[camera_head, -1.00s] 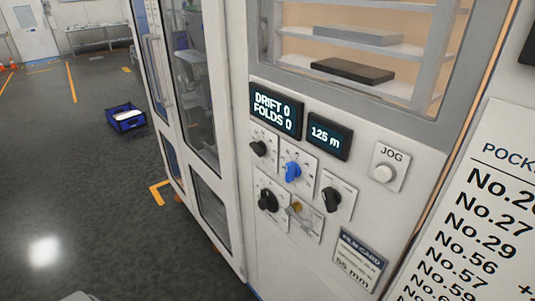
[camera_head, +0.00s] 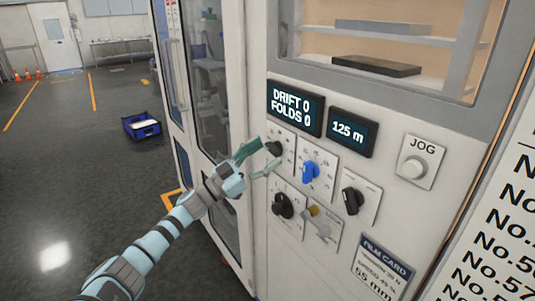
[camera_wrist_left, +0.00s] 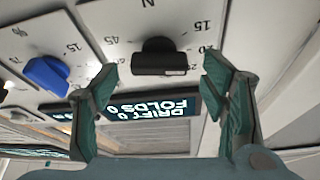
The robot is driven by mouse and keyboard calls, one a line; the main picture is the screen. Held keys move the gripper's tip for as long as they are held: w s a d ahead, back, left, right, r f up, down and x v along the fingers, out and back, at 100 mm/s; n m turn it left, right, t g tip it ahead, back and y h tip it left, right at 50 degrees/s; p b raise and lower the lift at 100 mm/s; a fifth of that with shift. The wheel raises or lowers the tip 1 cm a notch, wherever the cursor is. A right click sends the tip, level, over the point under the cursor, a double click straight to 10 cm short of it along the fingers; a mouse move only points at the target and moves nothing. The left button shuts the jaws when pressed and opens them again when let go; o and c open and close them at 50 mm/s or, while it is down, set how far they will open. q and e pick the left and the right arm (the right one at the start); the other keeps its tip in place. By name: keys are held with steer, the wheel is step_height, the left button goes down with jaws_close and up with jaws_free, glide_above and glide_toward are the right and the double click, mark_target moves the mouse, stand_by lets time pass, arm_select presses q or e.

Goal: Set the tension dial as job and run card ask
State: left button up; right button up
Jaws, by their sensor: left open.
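A panel of knobs sits on the white machine front. My left gripper (camera_head: 262,158) is open at the upper-left black knob (camera_head: 274,148). In the left wrist view this black knob (camera_wrist_left: 160,57) stands between and just beyond the open fingertips (camera_wrist_left: 158,88), with no clear contact. The scale around it shows an N and numbers such as 15 and 45, upside down. My right gripper is out of view.
A blue knob (camera_head: 311,172), other black knobs (camera_head: 352,201) and a small lever (camera_head: 316,216) are close by. Displays read DRIFT 0, FOLDS 0 (camera_head: 295,107) and 125 m (camera_head: 349,132). A JOG button (camera_head: 413,168) is at right. A blue crate (camera_head: 142,127) stands on the floor.

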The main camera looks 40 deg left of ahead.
arm_select(q)
steer(key=shift+x, duration=0.75)
steer(key=shift+s, duration=0.1)
steer(key=shift+c, duration=0.4)
steer(key=c, duration=1.1)
steer(key=shift+o, duration=0.2)
